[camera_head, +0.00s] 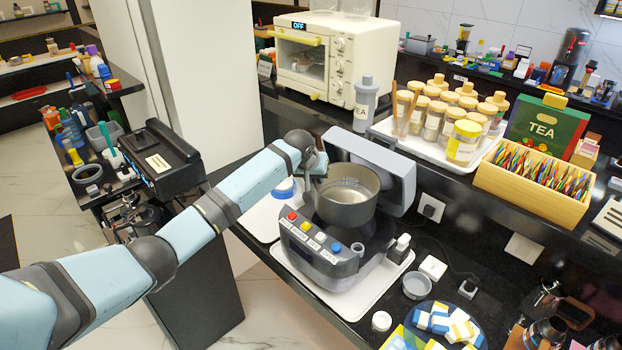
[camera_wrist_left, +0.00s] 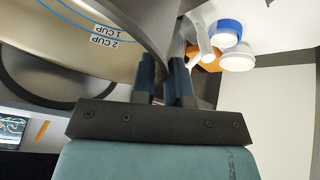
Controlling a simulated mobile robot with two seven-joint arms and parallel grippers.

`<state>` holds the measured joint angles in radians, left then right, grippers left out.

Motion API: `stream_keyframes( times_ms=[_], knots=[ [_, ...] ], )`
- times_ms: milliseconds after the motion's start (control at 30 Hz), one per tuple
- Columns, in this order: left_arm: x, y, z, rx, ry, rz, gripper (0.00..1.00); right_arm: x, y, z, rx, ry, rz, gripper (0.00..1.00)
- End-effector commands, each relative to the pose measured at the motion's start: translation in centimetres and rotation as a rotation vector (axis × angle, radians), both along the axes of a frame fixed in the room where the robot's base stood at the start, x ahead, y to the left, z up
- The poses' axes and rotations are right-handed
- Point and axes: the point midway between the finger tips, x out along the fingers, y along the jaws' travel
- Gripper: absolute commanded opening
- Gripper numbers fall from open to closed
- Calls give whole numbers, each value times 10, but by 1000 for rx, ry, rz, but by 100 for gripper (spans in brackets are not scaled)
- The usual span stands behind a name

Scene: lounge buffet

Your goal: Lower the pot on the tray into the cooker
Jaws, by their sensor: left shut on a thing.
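The grey pot (camera_head: 348,205) is upright over the open cooker (camera_head: 318,255), and measuring marks show on its inner wall. Most of its side stands above the cooker's top; I cannot tell if its base is inside. The cooker's grey lid (camera_head: 403,180) is raised behind it. My left gripper (camera_head: 318,168) is shut on the pot's left rim. In the left wrist view, the gripper (camera_wrist_left: 167,75) pinches the wall of the pot (camera_wrist_left: 100,62), with a dark cooker ring beside it. The white tray (camera_head: 262,218) lies under the cooker. My right gripper is not in view.
A grey bowl (camera_head: 417,286) and a plate of blocks lie farther right.

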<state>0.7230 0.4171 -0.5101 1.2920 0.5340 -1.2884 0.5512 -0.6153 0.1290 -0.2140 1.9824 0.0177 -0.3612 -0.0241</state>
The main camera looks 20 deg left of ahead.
Motion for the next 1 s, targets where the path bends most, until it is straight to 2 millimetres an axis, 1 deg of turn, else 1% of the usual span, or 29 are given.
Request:
stream_keyframes(
  times_ms=[33,100,433,567,700,1000],
  knots=[
    [5,0,0,0,-3,4,0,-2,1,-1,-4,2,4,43],
    [7,0,-1,1,-2,6,0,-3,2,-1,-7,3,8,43],
    [7,0,-1,-1,-2,7,0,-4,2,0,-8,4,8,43],
    [6,0,0,-1,-2,7,0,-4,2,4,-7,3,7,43],
    [6,-1,3,-4,-1,7,0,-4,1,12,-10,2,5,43],
    [6,0,-29,-2,0,7,0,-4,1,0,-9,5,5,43]
  ],
)
